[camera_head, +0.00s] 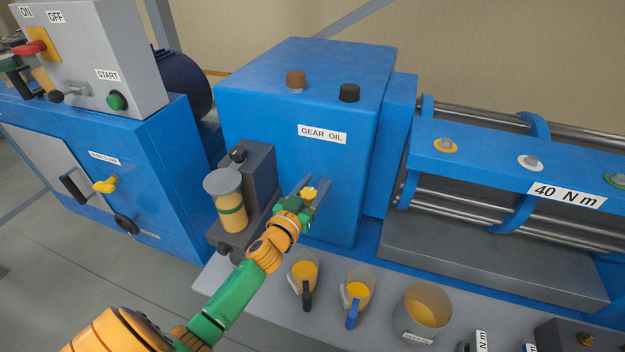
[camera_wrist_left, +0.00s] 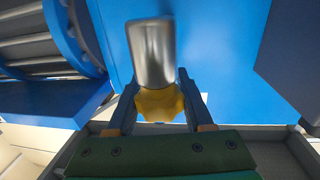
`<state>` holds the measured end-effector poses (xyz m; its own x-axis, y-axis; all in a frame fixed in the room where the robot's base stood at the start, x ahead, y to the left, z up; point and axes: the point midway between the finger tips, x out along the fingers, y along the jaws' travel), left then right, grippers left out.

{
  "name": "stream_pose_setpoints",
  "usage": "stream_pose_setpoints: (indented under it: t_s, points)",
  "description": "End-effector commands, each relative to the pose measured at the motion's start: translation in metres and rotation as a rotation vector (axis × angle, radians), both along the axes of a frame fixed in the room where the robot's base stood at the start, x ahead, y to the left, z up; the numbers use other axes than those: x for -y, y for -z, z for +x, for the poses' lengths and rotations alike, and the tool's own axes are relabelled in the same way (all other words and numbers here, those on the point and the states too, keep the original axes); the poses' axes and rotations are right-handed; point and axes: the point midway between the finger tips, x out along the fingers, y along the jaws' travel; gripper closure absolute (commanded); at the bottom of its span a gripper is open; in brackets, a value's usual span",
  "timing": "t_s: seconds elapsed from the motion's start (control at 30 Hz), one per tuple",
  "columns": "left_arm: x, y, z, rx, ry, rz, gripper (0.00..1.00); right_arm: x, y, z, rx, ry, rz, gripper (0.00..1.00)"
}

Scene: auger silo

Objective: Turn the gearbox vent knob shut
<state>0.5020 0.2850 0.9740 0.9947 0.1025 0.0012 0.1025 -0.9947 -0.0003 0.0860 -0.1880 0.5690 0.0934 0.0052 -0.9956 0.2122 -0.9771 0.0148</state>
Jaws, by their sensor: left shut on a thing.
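A yellow lobed knob (camera_head: 309,193) is on the front of the blue gearbox housing (camera_head: 255,90) marked GEAR OIL. In the left wrist view the knob (camera_wrist_left: 160,104) has a bright metal cylinder (camera_wrist_left: 152,52) beyond it. My left gripper (camera_head: 315,185) reaches in from the lower left and is shut on this knob, one finger on each side. No label on the knob can be read, so I cannot tell its turned position. My right gripper is not in view.
A sight glass with yellow oil (camera_head: 231,210) stands just left of my left gripper. Two jugs of oil (camera_head: 304,272) (camera_head: 357,288) and a wider container (camera_head: 424,308) stand on the grey bench below. A brown cap (camera_head: 295,80) and a black cap (camera_head: 349,92) top the housing.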

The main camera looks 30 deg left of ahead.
Motion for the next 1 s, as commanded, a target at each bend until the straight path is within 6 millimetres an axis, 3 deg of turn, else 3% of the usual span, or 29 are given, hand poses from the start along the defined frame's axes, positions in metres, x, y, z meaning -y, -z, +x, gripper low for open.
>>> stream_pose_setpoints:
  t_s: [0.27,0.6,1.0]
  points:
    - [0.007,0.001,0.000,-0.003,0.261,0.009,1.00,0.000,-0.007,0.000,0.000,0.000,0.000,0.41]
    - [0.015,0.005,-0.002,0.000,0.543,0.008,1.00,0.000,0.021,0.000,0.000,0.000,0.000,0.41]
    - [0.022,0.003,-0.006,-0.001,0.731,0.003,1.00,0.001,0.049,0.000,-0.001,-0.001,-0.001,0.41]
